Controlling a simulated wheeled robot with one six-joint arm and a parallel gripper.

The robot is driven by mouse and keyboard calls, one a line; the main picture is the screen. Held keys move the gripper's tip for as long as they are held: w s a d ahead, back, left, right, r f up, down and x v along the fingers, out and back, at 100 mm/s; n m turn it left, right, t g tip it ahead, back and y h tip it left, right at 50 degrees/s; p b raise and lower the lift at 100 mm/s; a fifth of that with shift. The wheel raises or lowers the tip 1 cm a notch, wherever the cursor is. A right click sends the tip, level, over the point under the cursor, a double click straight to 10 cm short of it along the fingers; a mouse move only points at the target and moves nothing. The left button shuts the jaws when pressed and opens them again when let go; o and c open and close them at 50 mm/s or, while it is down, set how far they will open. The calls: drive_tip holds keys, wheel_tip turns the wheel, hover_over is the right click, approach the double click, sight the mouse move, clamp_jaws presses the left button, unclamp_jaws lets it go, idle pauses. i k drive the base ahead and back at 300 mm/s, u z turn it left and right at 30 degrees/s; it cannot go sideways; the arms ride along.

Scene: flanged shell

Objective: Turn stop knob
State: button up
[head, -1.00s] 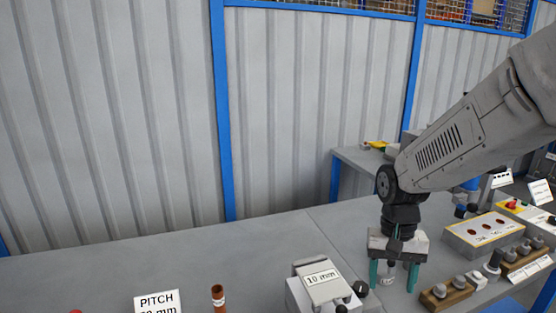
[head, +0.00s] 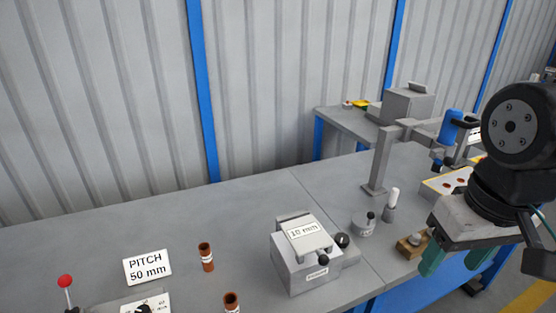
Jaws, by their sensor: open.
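A dark knob (head: 143,308) sits on a white marked plate at the bottom left, partly cut off by the frame edge.
A red-balled lever (head: 66,282) and a "PITCH 50 mm" sign (head: 148,267) are at the left. Brown tubes (head: 206,257) stand between them and the box. A grey post stand (head: 378,165) and small wooden block (head: 411,246) are near my gripper. The back left bench is clear.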

sight(342, 240)
drive_tip(key=k, duration=0.5)
drive_tip(key=u, duration=1.4)
drive_tip(key=i, duration=0.95)
drive_tip(key=z, duration=1.55)
